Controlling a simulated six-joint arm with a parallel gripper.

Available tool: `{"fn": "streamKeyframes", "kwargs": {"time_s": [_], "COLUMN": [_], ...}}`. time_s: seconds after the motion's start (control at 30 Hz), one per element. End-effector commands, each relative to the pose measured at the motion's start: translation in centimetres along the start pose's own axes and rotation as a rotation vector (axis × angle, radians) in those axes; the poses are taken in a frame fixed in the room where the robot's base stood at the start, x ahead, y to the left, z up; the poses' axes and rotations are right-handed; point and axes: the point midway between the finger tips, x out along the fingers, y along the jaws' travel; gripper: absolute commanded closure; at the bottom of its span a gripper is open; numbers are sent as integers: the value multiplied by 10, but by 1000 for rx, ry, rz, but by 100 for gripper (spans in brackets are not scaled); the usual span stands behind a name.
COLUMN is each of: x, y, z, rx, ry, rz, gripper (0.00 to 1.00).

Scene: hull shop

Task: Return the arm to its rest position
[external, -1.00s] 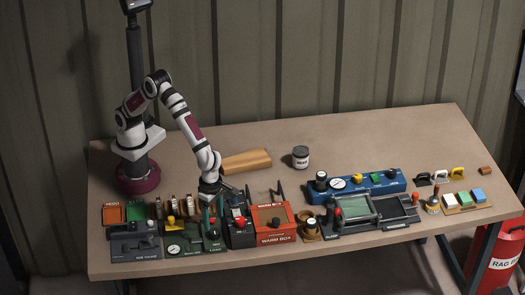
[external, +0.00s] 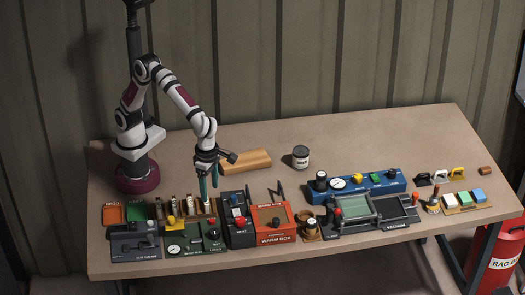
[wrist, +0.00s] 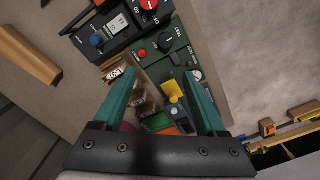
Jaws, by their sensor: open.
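My arm reaches up and over from its maroon base at the left of the table. My gripper (external: 208,188) hangs above the left part of the table, pointing down. Its two green fingers show in the wrist view (wrist: 165,100), spread apart with nothing held between them. Below and between the fingers are a dark green panel (wrist: 172,60) with a yellow switch (wrist: 173,90), and a row of small brown holders. The gripper appears clear of the panels.
The black heat unit (external: 236,210) with a red knob and the orange warm box (external: 272,222) stand right of the gripper. A wooden block (external: 246,161) and a dark jar (external: 300,157) lie behind. A blue gauge panel (external: 355,186) is farther right. The table's back is mostly clear.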

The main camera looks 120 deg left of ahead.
Motion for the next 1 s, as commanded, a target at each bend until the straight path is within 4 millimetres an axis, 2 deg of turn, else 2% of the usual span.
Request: {"fn": "streamKeyframes", "kwargs": {"time_s": [0.07,0.17,0.2,0.3,0.4,0.5,0.63,1.0], "x": [-20,-41,-45,-44,-34,-23,-17,-17], "y": [24,66,82,116,138,151,156,155], "z": [-28,-86,-111,-172,-219,-247,-260,-259], "rx": [-282,-852,-1091,-1643,-2076,-2347,-2477,-2480], "ry": [-10,-34,-49,-93,-139,-173,-190,-190], "rz": [14,40,49,64,64,60,56,56], "gripper": [26,26,26,26,26,26,26,26]}}
